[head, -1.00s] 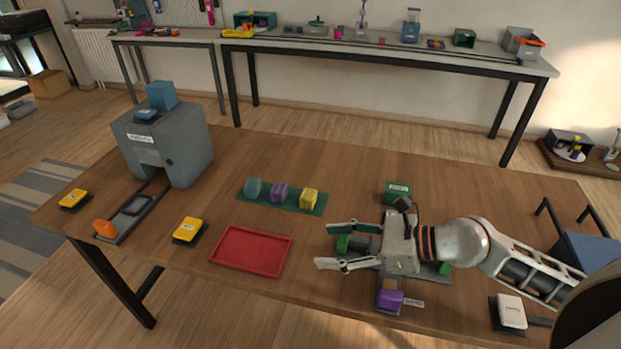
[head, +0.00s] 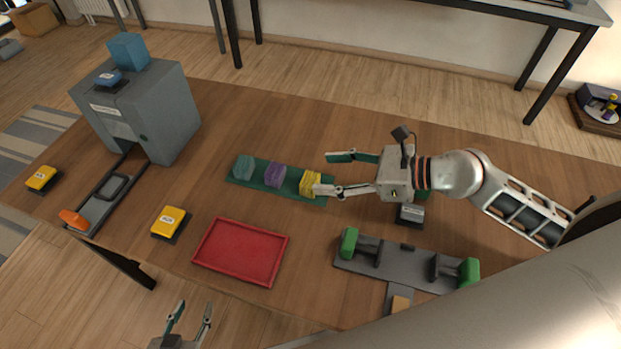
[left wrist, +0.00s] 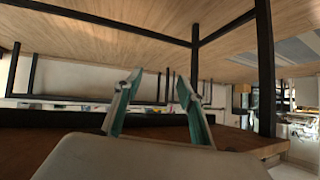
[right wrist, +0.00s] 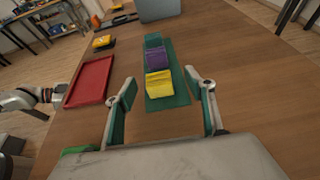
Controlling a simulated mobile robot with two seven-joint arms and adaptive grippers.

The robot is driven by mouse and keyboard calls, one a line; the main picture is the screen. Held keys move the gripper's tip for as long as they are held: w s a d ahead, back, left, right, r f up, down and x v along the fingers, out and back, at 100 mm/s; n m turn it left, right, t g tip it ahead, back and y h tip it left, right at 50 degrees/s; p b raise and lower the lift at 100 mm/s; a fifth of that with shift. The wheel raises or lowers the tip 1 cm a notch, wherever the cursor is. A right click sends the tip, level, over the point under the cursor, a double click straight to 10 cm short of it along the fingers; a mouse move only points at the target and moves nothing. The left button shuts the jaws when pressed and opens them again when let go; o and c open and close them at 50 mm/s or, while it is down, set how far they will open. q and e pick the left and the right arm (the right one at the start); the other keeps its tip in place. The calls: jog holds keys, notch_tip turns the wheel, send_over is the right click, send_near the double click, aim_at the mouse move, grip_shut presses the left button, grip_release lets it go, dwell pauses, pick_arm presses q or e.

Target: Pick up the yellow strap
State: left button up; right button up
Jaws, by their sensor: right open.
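The yellow strap (head: 311,183) is a small folded bundle at the right end of a green mat (head: 254,187), beside a purple strap (head: 275,175) and a teal strap (head: 244,167). My right gripper (head: 329,173) is open and empty just right of the yellow strap, its near finger overlapping the strap's edge in the head view. In the right wrist view the yellow strap (right wrist: 159,84) lies ahead, between the lines of the two open fingers. My left gripper (head: 195,305) is open and empty, off the table's front edge.
A red tray (head: 240,251) lies in front of the mat. A grey fixture (head: 405,265) with green end blocks stands at the right front. A grey machine (head: 145,112) stands at the left, with yellow buttons (head: 170,222) nearby. Bare table surrounds the mat.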

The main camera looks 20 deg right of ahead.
aim_at(311, 179)
jog(key=a+f, duration=0.1)
jog(key=a+f+b, duration=0.1)
jog(key=shift+w+a+f, duration=0.2)
jog(key=shift+w+f, duration=0.1)
jog(key=shift+w, duration=0.1)
jog(key=shift+b+x, duration=0.3)
jog(key=shift+x, duration=0.7)
jog(key=shift+w+a, duration=0.2)
jog(key=c, duration=1.2)
